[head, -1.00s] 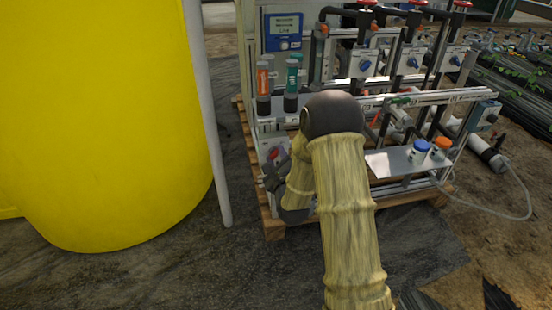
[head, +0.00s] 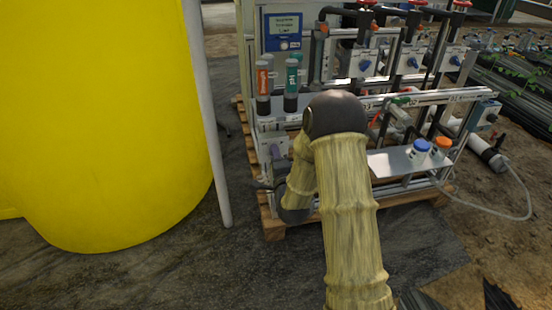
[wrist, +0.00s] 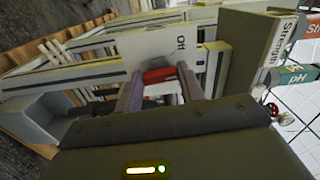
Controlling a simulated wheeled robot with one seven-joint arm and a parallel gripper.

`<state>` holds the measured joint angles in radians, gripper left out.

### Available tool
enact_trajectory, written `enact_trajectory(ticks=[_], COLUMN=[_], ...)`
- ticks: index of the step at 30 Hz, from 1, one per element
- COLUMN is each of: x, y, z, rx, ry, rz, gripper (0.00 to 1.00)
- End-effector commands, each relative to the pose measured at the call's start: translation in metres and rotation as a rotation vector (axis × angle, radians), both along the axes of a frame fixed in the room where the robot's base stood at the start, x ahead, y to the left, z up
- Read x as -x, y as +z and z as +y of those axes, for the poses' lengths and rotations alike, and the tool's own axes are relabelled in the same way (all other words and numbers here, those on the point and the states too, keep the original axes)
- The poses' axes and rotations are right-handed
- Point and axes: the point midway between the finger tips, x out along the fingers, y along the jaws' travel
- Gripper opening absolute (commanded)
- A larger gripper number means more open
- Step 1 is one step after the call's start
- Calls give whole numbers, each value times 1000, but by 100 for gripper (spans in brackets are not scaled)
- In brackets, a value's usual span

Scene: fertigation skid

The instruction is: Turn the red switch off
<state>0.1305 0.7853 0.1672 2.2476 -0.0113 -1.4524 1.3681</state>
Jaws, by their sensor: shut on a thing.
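The red switch (wrist: 160,75) shows in the wrist view between my two fingertips, on a pale plate with an "Off" label (wrist: 180,42) beside it. My gripper (wrist: 158,88) is shut on the red switch, one finger on each side. In the head view my gripper (head: 264,184) is at the lower left corner of the skid, low by the frame, partly hidden by my arm. The red switch itself cannot be made out in the head view.
A blue controller with a screen (head: 284,28) is at the skid's upper left. Orange and teal labelled cylinders (head: 263,85) stand below it. A large yellow tank (head: 95,120) and a pale post (head: 208,120) stand left.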

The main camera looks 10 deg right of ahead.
Motion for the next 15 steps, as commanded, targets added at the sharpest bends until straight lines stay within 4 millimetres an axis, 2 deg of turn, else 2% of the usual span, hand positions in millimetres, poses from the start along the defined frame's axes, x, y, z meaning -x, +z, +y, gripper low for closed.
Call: enact_trajectory(ticks=[15], x=[-1], y=[0], z=[3], rx=[478], ry=[5], rz=[-5], gripper=[15])
